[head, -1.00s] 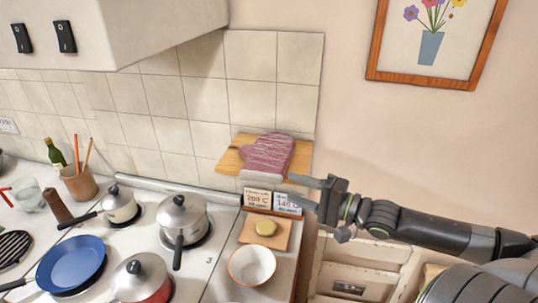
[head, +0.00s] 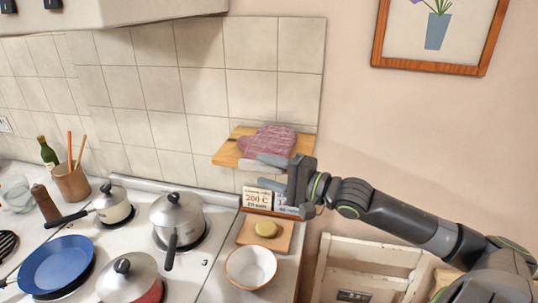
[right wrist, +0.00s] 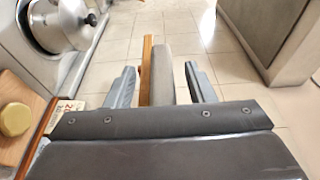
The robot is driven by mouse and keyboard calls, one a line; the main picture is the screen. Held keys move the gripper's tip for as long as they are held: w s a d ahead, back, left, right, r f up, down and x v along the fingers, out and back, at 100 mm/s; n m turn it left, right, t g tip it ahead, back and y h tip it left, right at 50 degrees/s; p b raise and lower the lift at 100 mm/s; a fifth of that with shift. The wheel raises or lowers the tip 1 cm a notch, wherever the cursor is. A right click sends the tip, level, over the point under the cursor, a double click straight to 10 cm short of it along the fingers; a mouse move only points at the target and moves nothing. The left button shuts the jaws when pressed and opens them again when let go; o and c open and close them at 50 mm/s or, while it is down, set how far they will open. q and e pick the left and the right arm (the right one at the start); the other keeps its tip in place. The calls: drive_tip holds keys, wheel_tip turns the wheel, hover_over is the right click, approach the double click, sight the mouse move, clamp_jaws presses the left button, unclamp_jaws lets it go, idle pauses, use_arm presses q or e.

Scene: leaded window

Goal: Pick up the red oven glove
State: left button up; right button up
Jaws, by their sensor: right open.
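The red oven glove (head: 268,140), a dusky red mitt with a pale grey cuff, lies on a small wooden shelf (head: 228,154) on the tiled wall. Its cuff sticks out over the shelf's front edge. My right gripper (head: 268,171) is open at the shelf's front, close to the cuff. In the right wrist view a grey strip, apparently the cuff (right wrist: 162,72), lies between the two open fingers (right wrist: 161,84), beside the shelf's wooden edge (right wrist: 147,66). I cannot tell whether a finger touches it. My left gripper is out of view.
Below stand printed cards (head: 257,197), a wooden board (head: 246,235) with a round yellowish item, and a white bowl (head: 251,267). Pots (head: 177,219) and a blue pan (head: 57,262) are on the hob to the left. The wall right of the shelf is bare under a framed picture.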

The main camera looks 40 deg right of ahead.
drive_tip(key=shift+b+x, duration=0.3)
drive_tip(key=shift+x, duration=0.65)
clamp_jaws()
